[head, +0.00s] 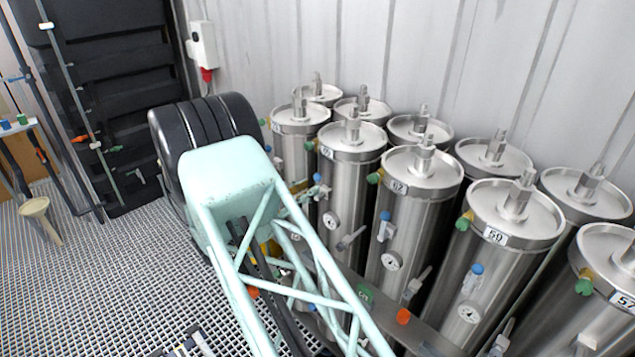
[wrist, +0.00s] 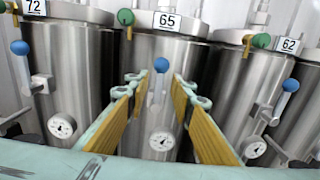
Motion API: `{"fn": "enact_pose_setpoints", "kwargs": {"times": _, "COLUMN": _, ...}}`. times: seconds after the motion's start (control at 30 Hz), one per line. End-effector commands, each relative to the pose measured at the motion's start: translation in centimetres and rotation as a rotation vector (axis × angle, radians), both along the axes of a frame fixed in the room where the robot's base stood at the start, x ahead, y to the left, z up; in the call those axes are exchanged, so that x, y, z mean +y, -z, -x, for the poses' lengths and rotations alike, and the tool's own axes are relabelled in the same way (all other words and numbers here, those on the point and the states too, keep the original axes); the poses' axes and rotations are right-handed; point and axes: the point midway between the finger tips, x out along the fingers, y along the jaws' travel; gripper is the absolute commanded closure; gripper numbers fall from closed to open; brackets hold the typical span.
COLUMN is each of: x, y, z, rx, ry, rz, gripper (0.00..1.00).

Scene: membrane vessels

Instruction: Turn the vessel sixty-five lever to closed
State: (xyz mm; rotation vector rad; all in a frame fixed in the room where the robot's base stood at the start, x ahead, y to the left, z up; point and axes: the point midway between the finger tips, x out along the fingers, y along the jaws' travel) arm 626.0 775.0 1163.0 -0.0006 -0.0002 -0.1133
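Vessel sixty-five (wrist: 206,68) is a steel cylinder with a "65" label, centred in the wrist view. In the head view it is the vessel (head: 345,190) left of vessel 62. Its lever (wrist: 161,65) has a blue ball tip and a pale handle running down the vessel's front. My gripper (wrist: 158,88) is open, with a yellow-padded finger on each side of the lever. The lever appears between the fingers in the picture; I see no clear contact. A round gauge (wrist: 162,141) shows below, between the fingers.
Vessel 72 (wrist: 66,70) stands to the left and vessel 62 (wrist: 232,90) to the right, each with its own blue-tipped lever and gauge. Green knobs sit near the lids. In the head view, vessel 59 (head: 490,265) is further right and open grating floor (head: 110,270) lies left.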

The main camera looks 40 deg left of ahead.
Motion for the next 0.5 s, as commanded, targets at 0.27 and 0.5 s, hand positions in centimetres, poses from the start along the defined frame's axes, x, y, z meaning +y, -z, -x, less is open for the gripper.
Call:
{"fn": "enact_pose_setpoints", "kwargs": {"times": 0.27, "x": -0.4, "y": -0.1, "z": -3.5, "rx": 0.000, "ry": 0.001, "rz": -0.001, "gripper": 0.78}}
{"fn": "enact_pose_setpoints", "kwargs": {"times": 0.5, "x": -0.5, "y": -0.1, "z": -5.0, "rx": 0.000, "ry": 0.000, "rz": -0.001, "gripper": 0.78}}
